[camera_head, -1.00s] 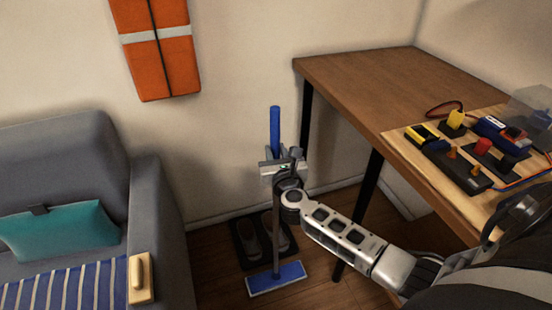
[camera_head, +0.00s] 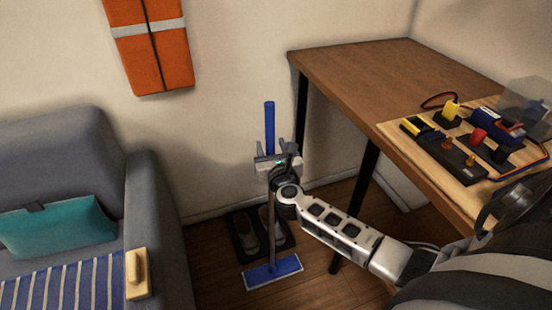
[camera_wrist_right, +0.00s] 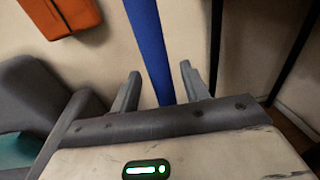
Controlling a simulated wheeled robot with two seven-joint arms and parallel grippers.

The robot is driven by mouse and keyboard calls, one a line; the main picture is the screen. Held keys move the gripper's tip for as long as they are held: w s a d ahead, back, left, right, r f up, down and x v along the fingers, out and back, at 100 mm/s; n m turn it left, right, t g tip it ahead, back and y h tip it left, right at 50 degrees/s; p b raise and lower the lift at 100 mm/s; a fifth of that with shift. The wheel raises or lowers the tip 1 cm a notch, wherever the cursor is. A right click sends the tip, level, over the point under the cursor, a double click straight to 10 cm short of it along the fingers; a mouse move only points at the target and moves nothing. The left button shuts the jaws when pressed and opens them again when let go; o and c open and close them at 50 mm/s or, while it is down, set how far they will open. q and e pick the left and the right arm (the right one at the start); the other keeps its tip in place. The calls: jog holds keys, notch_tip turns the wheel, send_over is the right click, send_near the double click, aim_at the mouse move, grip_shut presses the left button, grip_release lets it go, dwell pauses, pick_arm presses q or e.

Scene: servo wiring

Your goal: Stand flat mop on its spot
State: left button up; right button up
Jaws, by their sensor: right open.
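The flat mop stands upright on the floor between the sofa and the table. Its blue upper handle (camera_head: 269,130) rises above my right gripper, and its flat blue head (camera_head: 272,272) rests on the wooden floor. My right gripper (camera_head: 273,150) is at the handle with its jaws open. In the right wrist view the blue handle (camera_wrist_right: 150,45) passes between the two spread fingers (camera_wrist_right: 160,90), with a gap on both sides. My gripper hides part of the handle. My left gripper is not in view.
A dark tray with shoes (camera_head: 243,235) lies just behind the mop head. A grey sofa (camera_head: 155,210) is to the left. A wooden table (camera_head: 350,75) with a wiring board (camera_head: 465,185) is to the right. An orange panel (camera_head: 150,60) hangs on the wall.

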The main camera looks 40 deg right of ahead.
jog(key=f+v, duration=0.1)
jog(key=v, duration=1.1)
jog(key=s+a+r+n+y, duration=0.1)
jog(key=s+a+n+y, duration=0.2)
jog(key=a+n+y, duration=0.7)
jog(key=s+a+n+y, duration=0.1)
jog(key=s+a+n, duration=0.35)
jog(key=n, duration=1.15)
jog(key=s+a+f+n+g, duration=0.1)
jog(key=s+f+n+g, duration=0.4)
jog(key=n, duration=1.1)
jog(key=shift+s+a+f+h, duration=0.4)
jog(key=shift+s+f, duration=0.25)
jog(key=shift+s, duration=0.45)
